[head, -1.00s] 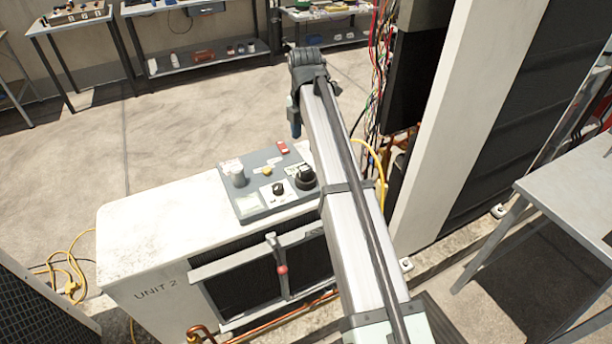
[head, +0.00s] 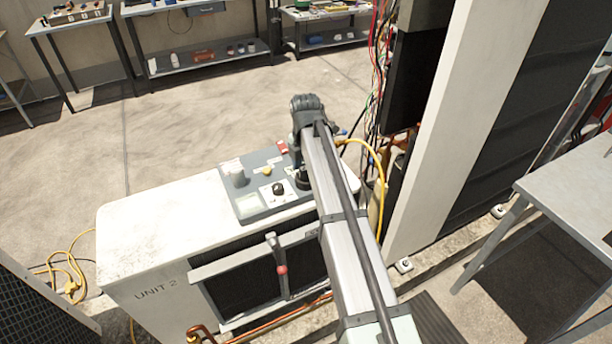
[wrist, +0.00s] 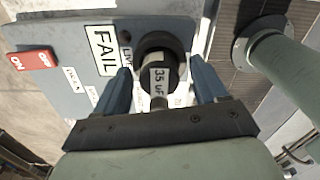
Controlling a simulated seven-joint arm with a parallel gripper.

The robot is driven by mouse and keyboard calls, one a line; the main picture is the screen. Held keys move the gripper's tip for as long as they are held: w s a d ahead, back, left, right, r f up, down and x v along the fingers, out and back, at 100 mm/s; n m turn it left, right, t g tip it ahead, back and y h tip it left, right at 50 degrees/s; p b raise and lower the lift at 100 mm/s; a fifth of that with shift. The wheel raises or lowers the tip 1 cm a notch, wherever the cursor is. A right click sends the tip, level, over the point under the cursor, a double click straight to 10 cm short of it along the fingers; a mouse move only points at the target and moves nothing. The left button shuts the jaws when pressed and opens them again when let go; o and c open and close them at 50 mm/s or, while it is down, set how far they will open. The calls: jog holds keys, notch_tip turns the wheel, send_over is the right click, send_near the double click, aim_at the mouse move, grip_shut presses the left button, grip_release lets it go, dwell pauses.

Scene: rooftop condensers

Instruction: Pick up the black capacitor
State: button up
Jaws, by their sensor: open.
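The black capacitor (wrist: 157,56) stands upright on the grey panel (wrist: 70,28), with a "35 uF" label. In the wrist view it lies between the two blue fingers of my gripper (wrist: 160,70), which are apart on its left and right. I cannot tell whether either finger touches it. In the head view the capacitor (head: 303,181) is partly hidden by my arm, and my fingers are hidden too. A "FAIL" label (wrist: 104,52) is beside the capacitor.
The panel sits on the white Unit 2 condenser (head: 150,225). It also carries a white cylinder (head: 235,172), a black knob (head: 279,189), a yellow button (head: 266,170) and a red switch (wrist: 32,61). Wires (head: 376,60) and a yellow cable (head: 381,180) run close on the right.

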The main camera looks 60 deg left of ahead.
jog(key=shift+c, duration=0.3)
jog(key=c, duration=1.2)
